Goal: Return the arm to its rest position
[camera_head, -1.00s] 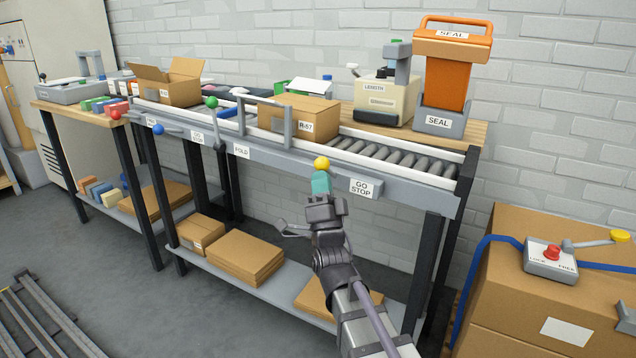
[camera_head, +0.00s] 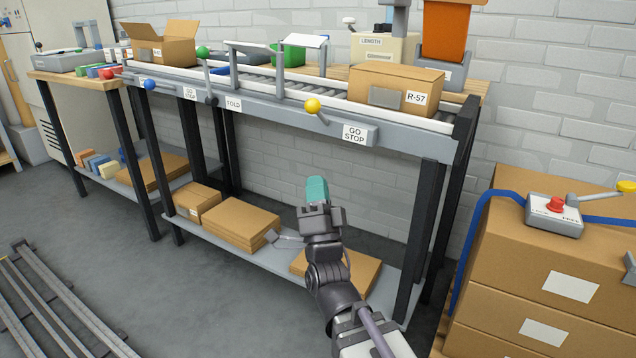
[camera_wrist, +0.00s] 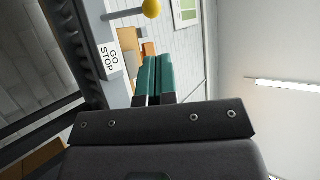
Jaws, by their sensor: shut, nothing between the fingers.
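My gripper (camera_head: 317,190) is in front of the conveyor bench, below the rail with the yellow-knobbed lever (camera_head: 312,105). Its teal fingers are shut with nothing between them; they also show together in the wrist view (camera_wrist: 154,78). The gripper points up and is apart from the lever and the bench. The arm reaches in from the bottom of the head view. In the wrist view the lever's yellow knob (camera_wrist: 151,8) is beyond the fingertips, and the GO STOP label (camera_wrist: 108,60) is to their left.
A closed box (camera_head: 395,88) labelled R-57 sits on the conveyor, at its right end. An open box (camera_head: 165,50) stands at the left. Flat cardboard (camera_head: 228,224) lies on the lower shelf (camera_head: 262,258). Stacked cartons (camera_head: 530,262) with a lock lever stand at the right.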

